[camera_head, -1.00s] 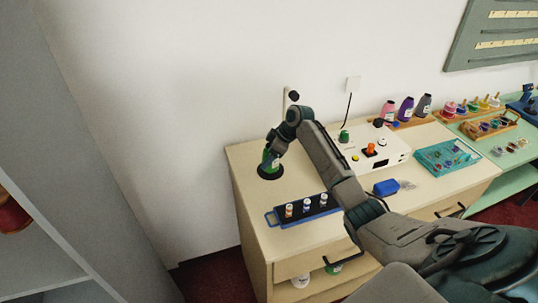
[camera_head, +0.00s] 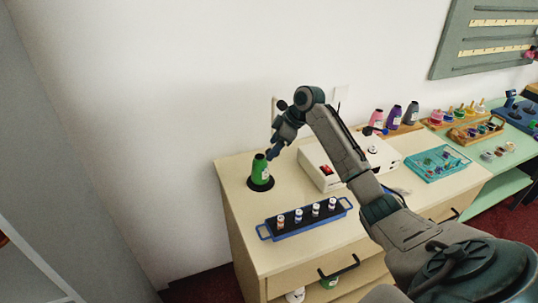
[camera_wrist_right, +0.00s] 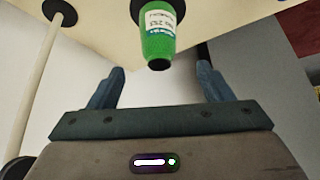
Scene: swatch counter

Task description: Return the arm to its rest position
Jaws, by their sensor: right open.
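My right arm reaches in from the lower right over the counter. My right gripper (camera_head: 272,152) is open and empty, just above and beside a green bottle (camera_head: 260,170) with a dark cap. The bottle stands upright on a black round pad (camera_head: 250,184) at the counter's left end. In the right wrist view the bottle (camera_wrist_right: 157,35) shows beyond the open fingers (camera_wrist_right: 160,72), with a gap between them and it. My left gripper is not in view.
A blue tray (camera_head: 262,232) with several small vials lies in front of the pad. A white box (camera_head: 318,168) with a red switch stands behind my forearm. Bottles (camera_head: 395,117), a teal tray (camera_head: 437,176) and wooden racks are farther right. A wall rises behind.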

